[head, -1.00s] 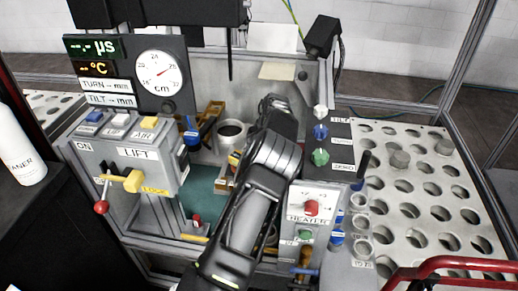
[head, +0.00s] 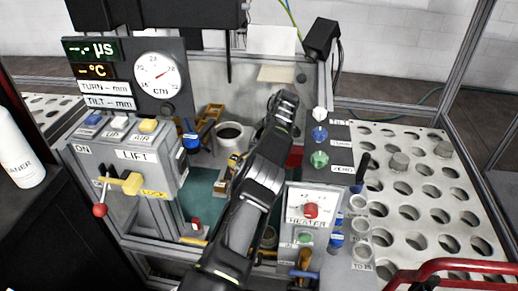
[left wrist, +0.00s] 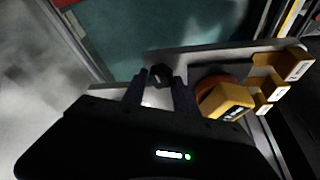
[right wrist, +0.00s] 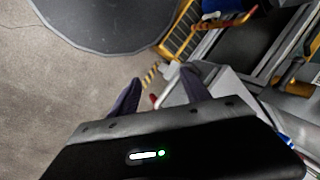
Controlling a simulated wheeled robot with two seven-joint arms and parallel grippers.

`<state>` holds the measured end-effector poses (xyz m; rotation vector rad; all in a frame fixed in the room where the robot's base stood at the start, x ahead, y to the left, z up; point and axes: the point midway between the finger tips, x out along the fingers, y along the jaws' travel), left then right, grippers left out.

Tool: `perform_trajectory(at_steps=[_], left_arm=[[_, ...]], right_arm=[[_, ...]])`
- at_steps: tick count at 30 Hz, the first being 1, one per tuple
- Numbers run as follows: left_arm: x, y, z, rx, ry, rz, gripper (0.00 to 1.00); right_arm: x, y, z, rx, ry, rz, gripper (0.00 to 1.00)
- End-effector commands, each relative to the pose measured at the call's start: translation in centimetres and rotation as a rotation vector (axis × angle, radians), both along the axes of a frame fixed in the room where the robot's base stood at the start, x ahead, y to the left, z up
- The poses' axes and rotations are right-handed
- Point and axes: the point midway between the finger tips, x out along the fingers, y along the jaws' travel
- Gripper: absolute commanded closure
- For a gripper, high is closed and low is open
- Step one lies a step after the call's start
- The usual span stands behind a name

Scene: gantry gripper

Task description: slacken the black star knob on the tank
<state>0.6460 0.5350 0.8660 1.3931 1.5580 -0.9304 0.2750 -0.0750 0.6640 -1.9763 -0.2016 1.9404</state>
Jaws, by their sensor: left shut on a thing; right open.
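The black star knob (left wrist: 160,74) is a small dark shape at the edge of a grey rail in the left wrist view. My left gripper (left wrist: 157,86) is shut on it, with one finger at each side; its lobes are too dark to make out. In the head view my left arm reaches over the tank (head: 205,188), which has a teal floor, and hides the knob and fingertips. My right gripper (right wrist: 162,82) is open and empty in the right wrist view, above the floor and away from the tank. It is not seen in the head view.
A yellow block (left wrist: 228,100) sits close right of my left fingers, with yellow brackets (left wrist: 285,70) beyond. The LIFT box (head: 135,165) stands left of the tank, the HEATER box (head: 312,212) right. A perforated plate (head: 425,185) lies at the right.

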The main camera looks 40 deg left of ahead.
Motion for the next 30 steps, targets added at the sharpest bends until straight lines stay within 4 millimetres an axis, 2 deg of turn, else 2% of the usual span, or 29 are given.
perform_trajectory(at_steps=[8, 9, 16, 30], left_arm=[[0.02, -0.01, 0.03, 0.0, -0.001, 0.0, 1.0], [0.02, -0.01, 0.03, 0.0, -0.001, 0.0, 0.65], [0.02, -0.01, 0.01, 0.0, -0.001, -0.001, 0.46], [0.04, -0.09, 0.01, -0.001, -0.001, -0.013, 0.44]], right_arm=[[-0.01, 0.0, 0.0, 0.0, 0.0, 0.0, 0.44], [-0.01, 0.0, 0.0, 0.0, 0.0, 0.0, 0.44], [0.0, 0.0, 0.0, 0.0, 0.0, 0.0, 0.44], [0.0, 0.0, -0.04, 0.0, 0.0, 0.0, 0.44]])
